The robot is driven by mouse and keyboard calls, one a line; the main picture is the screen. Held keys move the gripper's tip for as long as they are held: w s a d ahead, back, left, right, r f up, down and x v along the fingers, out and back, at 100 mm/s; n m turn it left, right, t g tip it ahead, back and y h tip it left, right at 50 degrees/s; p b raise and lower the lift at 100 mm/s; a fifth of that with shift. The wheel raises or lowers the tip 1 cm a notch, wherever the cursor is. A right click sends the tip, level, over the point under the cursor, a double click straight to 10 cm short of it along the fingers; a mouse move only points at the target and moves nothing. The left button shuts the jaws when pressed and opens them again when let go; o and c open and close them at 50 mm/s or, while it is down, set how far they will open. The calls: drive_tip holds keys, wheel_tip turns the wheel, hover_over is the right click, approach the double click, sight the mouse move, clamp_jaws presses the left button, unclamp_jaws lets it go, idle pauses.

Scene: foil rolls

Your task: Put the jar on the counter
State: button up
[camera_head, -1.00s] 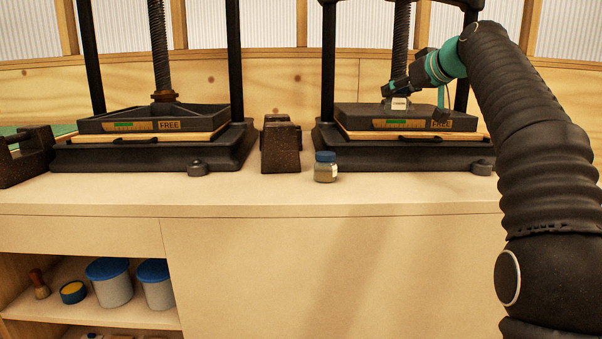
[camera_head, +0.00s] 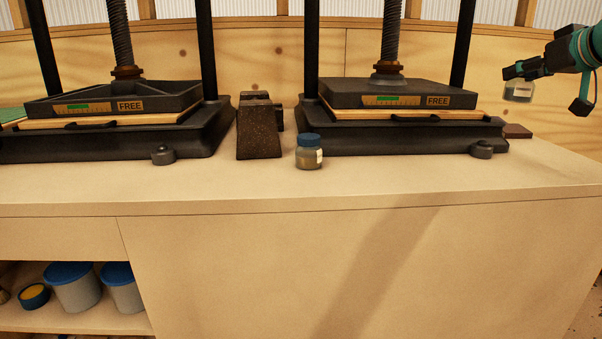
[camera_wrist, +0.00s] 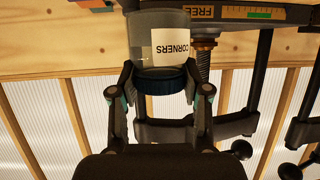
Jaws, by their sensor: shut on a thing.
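My gripper (camera_head: 514,72) is shut on a clear jar (camera_head: 518,93) with a white label, held in the air at the far right, beyond the right press. In the wrist view the held jar (camera_wrist: 151,38) shows a dark blue lid between the fingers and a label reading CORNERS. A second jar (camera_head: 309,158) with a blue lid stands upright on the pale counter (camera_head: 400,190), beside the right press's front left corner.
Two black screw presses marked FREE, the left (camera_head: 120,130) and the right (camera_head: 400,138), stand on the counter. A speckled dark block (camera_head: 258,135) stands between them. A flat brown piece (camera_head: 517,131) lies right of the right press. The counter's front strip and right end look clear.

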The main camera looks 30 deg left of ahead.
drive_tip(key=s+d+f+n+g+y+b, duration=0.1)
drive_tip(key=s+f+n+g+y+b, duration=0.25)
drive_tip(key=s, duration=0.95)
drive_tip(key=shift+n+g, duration=0.25)
drive_tip(key=shift+n, duration=0.3)
drive_tip(key=shift+w+a+f+p, duration=0.25)
drive_tip(key=shift+w+a+f, duration=0.9)
drive_tip(key=shift+a+f, duration=0.55)
drive_tip(key=shift+w+a+f+p, duration=0.3)
drive_tip(key=shift+w+a+f, duration=1)
drive_tip(key=shift+f, duration=0.55)
drive_tip(key=shift+w+a+f+p, duration=0.25)
drive_tip(key=shift+w+a+f, duration=0.75)
drive_tip(key=shift+a+f, duration=0.8)
drive_tip(key=shift+f, duration=0.15)
drive_tip(key=o, duration=1.3)
